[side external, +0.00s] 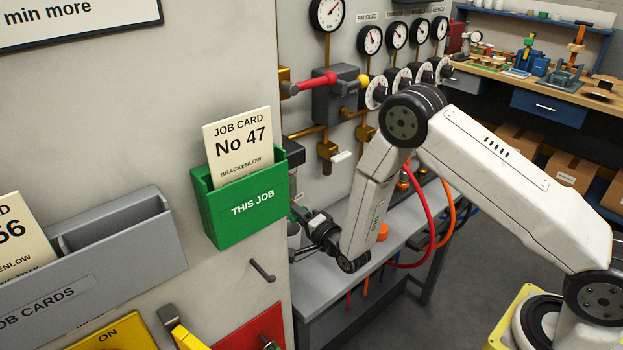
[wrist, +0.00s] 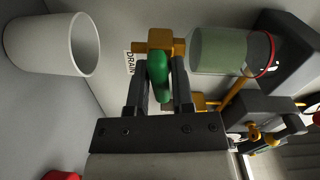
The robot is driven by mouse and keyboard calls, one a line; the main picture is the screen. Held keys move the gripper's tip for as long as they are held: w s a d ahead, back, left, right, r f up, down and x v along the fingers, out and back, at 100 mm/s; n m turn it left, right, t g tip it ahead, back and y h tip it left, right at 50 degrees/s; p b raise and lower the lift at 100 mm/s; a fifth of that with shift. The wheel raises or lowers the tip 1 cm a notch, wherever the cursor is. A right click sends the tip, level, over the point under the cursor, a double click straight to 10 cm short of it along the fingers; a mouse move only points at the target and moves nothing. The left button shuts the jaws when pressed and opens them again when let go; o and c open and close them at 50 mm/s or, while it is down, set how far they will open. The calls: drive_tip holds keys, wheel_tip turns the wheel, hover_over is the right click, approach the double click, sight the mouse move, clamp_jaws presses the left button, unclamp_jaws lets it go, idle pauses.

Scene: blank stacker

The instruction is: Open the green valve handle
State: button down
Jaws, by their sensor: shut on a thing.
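The green valve handle (wrist: 158,78) shows in the wrist view, on a brass valve body (wrist: 160,42) beside a label reading DRAIN (wrist: 129,66). My gripper (wrist: 160,82) has one dark finger on each side of the green handle and is shut on it. In the side external view my gripper (side external: 322,232) reaches in low behind the panel edge, above the grey bench. The handle is hidden there by the panel and the green card holder.
In the side view, the panel with the green card holder (side external: 245,205) is close left of my gripper.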

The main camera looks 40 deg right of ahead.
drive_tip(key=n, duration=1.2)
drive_tip(key=shift+n, duration=1.9)
drive_tip(key=c, duration=0.9)
unclamp_jaws()
drive_tip(key=shift+s, duration=0.15)
drive_tip(key=shift+s, duration=3.8)
